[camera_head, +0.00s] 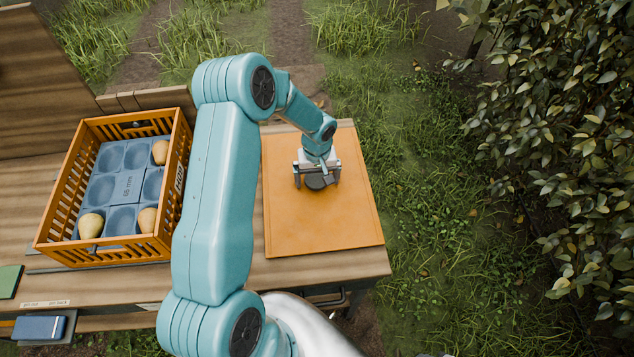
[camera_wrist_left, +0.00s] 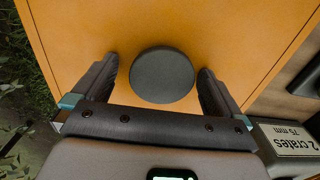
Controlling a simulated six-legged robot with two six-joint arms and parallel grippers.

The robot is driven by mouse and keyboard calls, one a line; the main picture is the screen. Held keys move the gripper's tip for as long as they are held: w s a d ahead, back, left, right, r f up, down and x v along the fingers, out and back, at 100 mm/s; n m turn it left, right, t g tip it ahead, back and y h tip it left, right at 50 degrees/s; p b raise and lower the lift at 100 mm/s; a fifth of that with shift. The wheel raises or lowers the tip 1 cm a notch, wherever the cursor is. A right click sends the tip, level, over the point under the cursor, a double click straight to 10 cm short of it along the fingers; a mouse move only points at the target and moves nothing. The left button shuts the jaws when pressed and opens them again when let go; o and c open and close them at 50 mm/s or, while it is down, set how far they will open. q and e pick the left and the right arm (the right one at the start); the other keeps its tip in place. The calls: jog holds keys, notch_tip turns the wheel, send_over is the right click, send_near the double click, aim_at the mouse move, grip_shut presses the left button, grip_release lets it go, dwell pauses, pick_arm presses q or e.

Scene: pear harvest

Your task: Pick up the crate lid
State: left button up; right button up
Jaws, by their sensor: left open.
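The crate lid (camera_head: 320,228) is a flat orange board lying on the right part of the wooden table. A round dark knob (camera_head: 316,184) stands near its middle; it also shows in the left wrist view (camera_wrist_left: 162,75). My left gripper (camera_head: 317,181) points down at the knob and is open. In the left wrist view its two fingers (camera_wrist_left: 158,68) lie to either side of the knob, with a gap on each side. I cannot tell how far down beside the knob the fingertips reach. My right gripper is not in view.
An orange slatted crate (camera_head: 56,205) with a blue-grey cupped tray (camera_head: 128,186) and several pears stands left on the table. A blue box (camera_head: 39,327) sits at the lower left. In the left wrist view a "2 crates 75 mm" label (camera_wrist_left: 290,141) shows. Leafy foliage (camera_head: 570,130) fills the right.

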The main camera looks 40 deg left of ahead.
aim_at(316, 177)
pick_arm(q)
jog(key=shift+s+r, duration=0.15)
jog(key=shift+c, duration=0.9)
jog(key=shift+a, duration=0.1)
jog(key=c, duration=1.2)
jog(key=shift+o, duration=0.2)
jog(key=shift+r, duration=0.35)
notch_tip(316, 177, up, 19)
jog(key=b, duration=0.2)
jog(key=shift+r+b, duration=0.15)
jog(key=shift+b, duration=0.2)
